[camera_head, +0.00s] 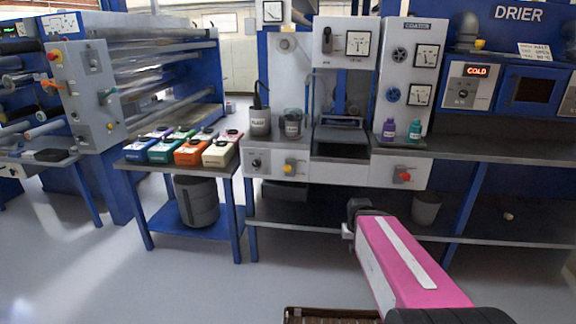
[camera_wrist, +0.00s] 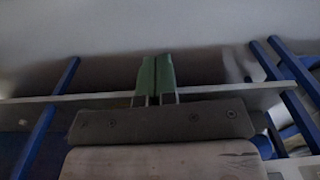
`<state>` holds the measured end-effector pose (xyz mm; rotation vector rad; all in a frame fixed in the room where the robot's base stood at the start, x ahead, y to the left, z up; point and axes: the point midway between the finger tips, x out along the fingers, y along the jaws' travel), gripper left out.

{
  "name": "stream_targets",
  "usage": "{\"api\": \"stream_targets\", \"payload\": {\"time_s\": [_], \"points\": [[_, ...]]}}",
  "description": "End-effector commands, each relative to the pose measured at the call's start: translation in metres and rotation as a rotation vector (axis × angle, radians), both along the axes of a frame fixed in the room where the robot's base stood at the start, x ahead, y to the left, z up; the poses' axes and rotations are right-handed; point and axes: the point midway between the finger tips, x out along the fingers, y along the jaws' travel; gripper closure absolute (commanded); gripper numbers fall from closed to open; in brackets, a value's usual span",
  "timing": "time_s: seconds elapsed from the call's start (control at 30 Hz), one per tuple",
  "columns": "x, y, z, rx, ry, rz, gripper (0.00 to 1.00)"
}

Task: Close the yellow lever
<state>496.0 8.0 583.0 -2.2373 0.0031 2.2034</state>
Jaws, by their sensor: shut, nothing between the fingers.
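The yellow lever (camera_head: 290,169) is a small yellow handle on the light front panel of the coater bench, left of the dark opening. It is too small to tell which way it is turned. My gripper (camera_head: 348,230) is in front of the bench, below the panel and to the right of the yellow lever, well apart from it. In the wrist view my gripper (camera_wrist: 156,80) has its two green fingers together with nothing between them. The yellow lever does not show in the wrist view.
A red lever (camera_head: 404,175) sits on the same panel further right. A dark knob (camera_head: 256,162) is left of the yellow one. A side table (camera_head: 160,213) with coloured boxes stands left. A wicker basket (camera_head: 330,315) is at the bottom.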

Motion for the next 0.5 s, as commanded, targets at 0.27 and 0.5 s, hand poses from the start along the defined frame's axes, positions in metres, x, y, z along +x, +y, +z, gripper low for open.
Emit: {"api": "stream_targets", "payload": {"time_s": [0.27, 0.5], "points": [[0.084, 0.039, 0.047, 0.002, -0.046, -0.010, 1.00], [0.148, 0.082, 0.102, 0.009, -0.084, -0.024, 1.00]]}}
